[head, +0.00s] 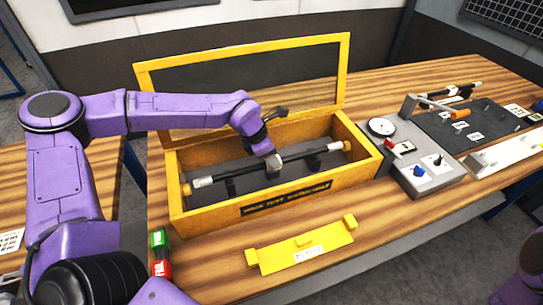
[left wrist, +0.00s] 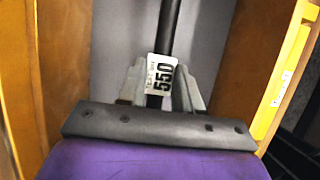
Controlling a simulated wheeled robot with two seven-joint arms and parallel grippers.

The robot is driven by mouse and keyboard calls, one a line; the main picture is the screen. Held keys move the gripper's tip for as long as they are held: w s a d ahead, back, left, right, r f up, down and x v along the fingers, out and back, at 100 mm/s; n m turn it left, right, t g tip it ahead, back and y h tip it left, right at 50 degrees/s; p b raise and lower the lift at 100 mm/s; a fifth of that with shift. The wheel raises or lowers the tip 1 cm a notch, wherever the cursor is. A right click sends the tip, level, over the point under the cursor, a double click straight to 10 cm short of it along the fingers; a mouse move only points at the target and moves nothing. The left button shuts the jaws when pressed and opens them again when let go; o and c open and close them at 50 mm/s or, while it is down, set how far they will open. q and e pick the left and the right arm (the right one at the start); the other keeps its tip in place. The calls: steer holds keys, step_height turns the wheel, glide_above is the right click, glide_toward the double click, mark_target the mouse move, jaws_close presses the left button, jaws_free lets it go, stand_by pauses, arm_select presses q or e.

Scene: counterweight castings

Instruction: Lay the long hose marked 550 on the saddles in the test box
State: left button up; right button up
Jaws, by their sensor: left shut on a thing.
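The long black hose (head: 296,156) with light end fittings lies lengthwise inside the yellow test box (head: 215,222). Its white tag reads 550 in the left wrist view (left wrist: 162,77). My left gripper (head: 273,164) reaches down into the box and is shut on the hose near its middle; the grey fingers (left wrist: 160,92) stand on both sides of it at the tag. A dark saddle (head: 313,161) shows under the right part of the hose. Whether the hose touches the saddles I cannot tell. My right gripper is out of view.
The box's framed lid (head: 345,70) stands open behind it. A grey gauge console (head: 425,172) and a dark mat (head: 465,125) with small parts are at right.

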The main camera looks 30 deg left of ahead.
arm_select(q)
steer(key=shift+f+b, duration=0.45)
steer(key=shift+f, duration=0.25)
steer(key=o, duration=1.1)
steer(key=shift+c, duration=0.2)
steer(key=shift+r, duration=0.1)
step_height(320, 180, up, 7)
steer(key=p, duration=0.6)
steer(key=shift+p, duration=0.35)
